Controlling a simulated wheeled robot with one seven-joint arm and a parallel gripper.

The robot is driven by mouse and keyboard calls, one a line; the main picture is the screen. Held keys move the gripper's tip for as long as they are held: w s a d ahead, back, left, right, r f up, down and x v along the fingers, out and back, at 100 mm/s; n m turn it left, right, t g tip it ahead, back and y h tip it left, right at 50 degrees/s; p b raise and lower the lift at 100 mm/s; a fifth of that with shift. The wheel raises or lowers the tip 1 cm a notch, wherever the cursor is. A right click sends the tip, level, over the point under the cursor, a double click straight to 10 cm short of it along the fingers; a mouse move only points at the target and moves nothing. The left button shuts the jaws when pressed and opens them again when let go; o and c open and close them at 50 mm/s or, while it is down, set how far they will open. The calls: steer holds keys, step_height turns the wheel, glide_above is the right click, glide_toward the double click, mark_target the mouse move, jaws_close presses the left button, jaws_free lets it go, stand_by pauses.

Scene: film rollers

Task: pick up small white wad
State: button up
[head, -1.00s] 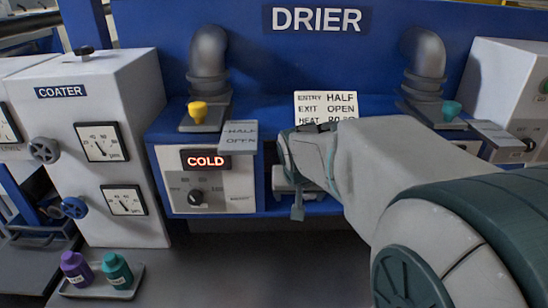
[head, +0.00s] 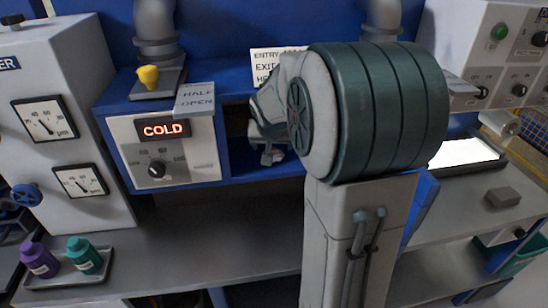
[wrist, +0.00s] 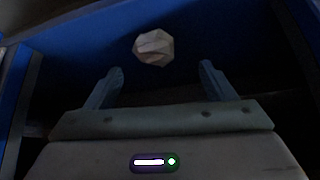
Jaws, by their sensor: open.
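The small white wad (wrist: 154,48) is a crumpled, pale ball in the wrist view. It lies on a dark blue surface inside a shadowed recess, beyond the fingertips and between their lines, a little left of centre. My gripper (wrist: 158,82) is open and empty, its two fingers apart on either side, and it does not touch the wad. In the head view my gripper (head: 268,152) is at the dark opening under the drier, right of the COLD panel. The wad is hidden in the head view.
The drier's control box (head: 165,150) with the lit COLD sign stands just left of the opening. A HALF OPEN plate (head: 196,97) juts out above. A tray (head: 88,279) with purple and teal bottles sits at lower left. Blue walls close in around my gripper.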

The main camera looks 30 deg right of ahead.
mark_target(275, 149)
steer(key=x, duration=0.1)
steer(key=b+x, duration=0.1)
steer(key=x, duration=0.3)
steer(key=shift+s+d+f+b, duration=0.1)
steer(key=shift+s+d+b, duration=0.1)
steer(key=shift+s+b, duration=0.15)
steer(key=shift+c, duration=0.4)
steer(key=c, duration=0.9)
steer(key=shift+c, duration=0.2)
steer(key=shift+r, duration=0.2)
